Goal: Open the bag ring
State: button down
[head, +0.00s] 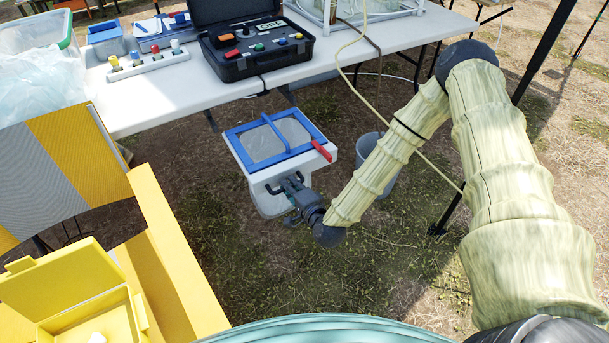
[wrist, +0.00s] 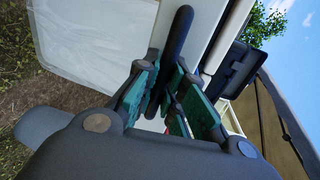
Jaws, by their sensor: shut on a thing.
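The bag ring appears to be the blue rectangular frame (head: 243,147) on top of a white box (head: 265,200) beside the table. A clear or grey sheet (head: 265,140) shows inside it and a blue bar crosses it. A red lever (head: 321,151) sits at its right side. My gripper (head: 290,184) is low at the box's front face, below the frame and the lever. In the wrist view my green-padded fingers (wrist: 170,84) are closed around a dark bar-shaped handle (wrist: 180,35). Where the handle joins the box is partly hidden.
A white table (head: 185,88) stands behind, with an open black case (head: 262,50) and a rack of capped bottles (head: 148,65). A grey bucket (head: 372,165) stands on the grass right of the box. A yellow cart (head: 165,255) is at left. A thin hose (head: 350,85) hangs near my arm.

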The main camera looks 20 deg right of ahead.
jog(key=shift+s+d, duration=0.1)
jog(key=shift+s, duration=0.45)
jog(key=c, duration=1.5)
grip_release()
jog(key=v, duration=1.2)
jog(key=shift+f, duration=0.1)
